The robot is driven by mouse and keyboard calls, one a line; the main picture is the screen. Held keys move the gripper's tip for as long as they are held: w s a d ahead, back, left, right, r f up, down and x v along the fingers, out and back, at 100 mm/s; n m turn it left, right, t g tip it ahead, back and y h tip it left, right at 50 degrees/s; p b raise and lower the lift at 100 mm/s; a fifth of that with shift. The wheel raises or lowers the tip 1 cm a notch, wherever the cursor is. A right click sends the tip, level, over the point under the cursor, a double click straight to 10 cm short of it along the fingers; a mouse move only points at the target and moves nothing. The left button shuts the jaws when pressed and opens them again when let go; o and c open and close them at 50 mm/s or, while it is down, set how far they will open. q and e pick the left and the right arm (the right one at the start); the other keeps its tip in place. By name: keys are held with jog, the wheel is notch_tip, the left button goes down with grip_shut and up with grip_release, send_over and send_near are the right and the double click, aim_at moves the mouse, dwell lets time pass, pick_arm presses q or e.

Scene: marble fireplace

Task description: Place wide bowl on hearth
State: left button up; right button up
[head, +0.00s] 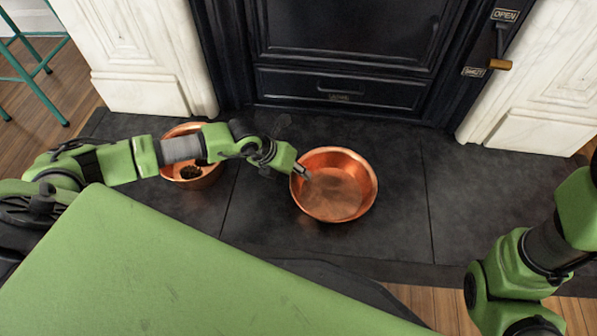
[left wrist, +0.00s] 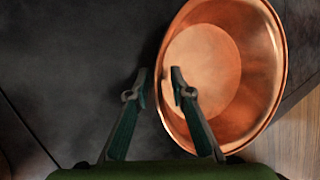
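The wide copper bowl (head: 343,190) sits upright and empty on the dark slate hearth (head: 385,240), in front of the stove. It also shows at the right of the left wrist view (left wrist: 255,70). My left gripper (head: 301,171) is at the bowl's left rim. In the left wrist view my left gripper (left wrist: 158,75) has its fingers apart, one outside the rim and one over the bowl's inside, with a gap between them. My right arm is at the lower right of the head view; its fingers are not visible.
A second copper bowl (head: 207,177) holding pinecones stands at the left of the hearth, partly hidden by my left arm. A black stove (head: 345,55) and white marble pillars (head: 140,60) bound the back. The right part of the hearth (head: 480,200) is clear.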

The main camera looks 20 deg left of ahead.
pick_arm(q)
jog(key=p+v, duration=0.8)
jog(key=v, duration=0.4)
